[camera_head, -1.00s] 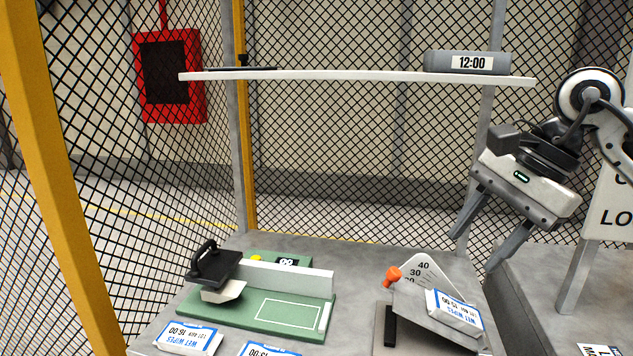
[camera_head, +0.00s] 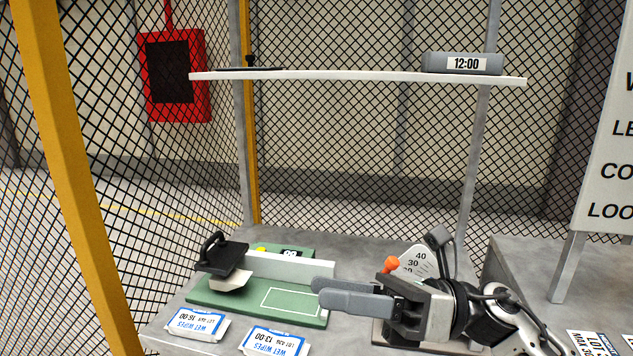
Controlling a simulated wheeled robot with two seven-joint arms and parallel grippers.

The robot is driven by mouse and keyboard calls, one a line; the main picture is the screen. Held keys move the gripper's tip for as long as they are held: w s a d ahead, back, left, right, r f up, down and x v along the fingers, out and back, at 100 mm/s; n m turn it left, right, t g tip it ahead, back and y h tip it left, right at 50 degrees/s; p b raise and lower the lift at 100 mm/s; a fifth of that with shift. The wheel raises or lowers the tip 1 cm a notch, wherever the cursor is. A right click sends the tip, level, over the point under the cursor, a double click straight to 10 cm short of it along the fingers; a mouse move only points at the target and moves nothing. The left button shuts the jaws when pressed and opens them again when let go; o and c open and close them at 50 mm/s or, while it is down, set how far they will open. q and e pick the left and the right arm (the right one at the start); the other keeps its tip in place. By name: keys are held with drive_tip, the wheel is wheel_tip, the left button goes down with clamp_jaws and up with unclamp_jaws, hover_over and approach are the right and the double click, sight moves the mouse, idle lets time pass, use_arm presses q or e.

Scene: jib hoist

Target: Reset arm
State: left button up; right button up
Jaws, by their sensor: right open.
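My right gripper (camera_head: 325,291) reaches in from the lower right, low over the grey table. Its jaws are open with nothing between them, and the fingers point left. They overlap the right end of the green board (camera_head: 250,307) in the picture; I cannot tell whether they touch it. The wrist hides most of the tilted grey plate beside the numbered dial (camera_head: 417,262) with the orange knob (camera_head: 391,264). My left gripper is out of view.
Wet-wipe packs (camera_head: 197,324) and (camera_head: 276,340) lie at the table's front. A shelf (camera_head: 350,76) with a clock (camera_head: 462,63) hangs above. Mesh fencing and a yellow post (camera_head: 70,170) enclose the left. A sign stands right.

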drive_tip(key=w+d+f+m+t+h, duration=0.15)
drive_tip(key=f+m+t+h, duration=0.35)
drive_tip(key=m, duration=0.6)
drive_tip(key=w+d+f+m+t+h, duration=0.1)
drive_tip(key=d+f+m+t+h, duration=0.2)
drive_tip(key=m+t, duration=0.65)
drive_tip(key=w+d+f+m+t+h, duration=0.15)
drive_tip(key=f+m+t, duration=0.35)
drive_tip(key=m, duration=0.8)
drive_tip(key=s+d+f+m+g+h, duration=0.2)
drive_tip(key=s+f+m+g+h, duration=0.2)
drive_tip(key=f, duration=0.6)
drive_tip(key=s+d+f+m+g+h, duration=0.3)
drive_tip(key=s+f+m+g, duration=0.1)
drive_tip(key=s+f+m, duration=0.5)
drive_tip(key=shift+s+f+h, duration=0.35)
drive_tip(key=shift+s, duration=0.3)
